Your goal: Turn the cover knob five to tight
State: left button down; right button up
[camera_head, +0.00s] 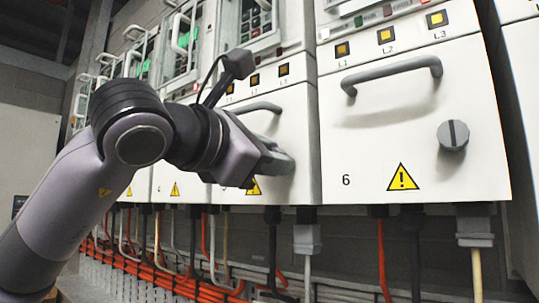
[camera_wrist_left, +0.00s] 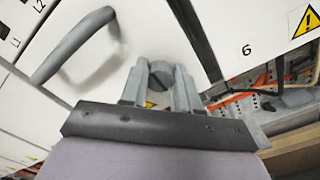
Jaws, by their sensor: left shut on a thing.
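The knob of cover five (camera_wrist_left: 159,76) is a small round grey knob with a dark slot, seen in the left wrist view. My left gripper (camera_wrist_left: 160,84) is shut on it, with one grey finger on each side. In the head view my left gripper (camera_head: 279,163) reaches the lower right of cover five (camera_head: 295,105), left of the cover marked 6, and hides the knob. The exact angle of the knob's slot is hard to tell. My right gripper is in neither view.
Cover 6 (camera_head: 355,150) has a bar handle (camera_head: 392,72) and its own knob (camera_head: 453,136), slot upright. Cover five's handle (camera_wrist_left: 72,46) is close to my left gripper. Orange and grey cables (camera_head: 380,260) hang below the covers.

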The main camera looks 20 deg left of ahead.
pick_arm(q)
jog(key=shift+r, duration=0.1)
jog(key=c, duration=0.8)
grip_release()
jog(key=shift+b+v, duration=0.6)
jog(key=shift+v, duration=3)
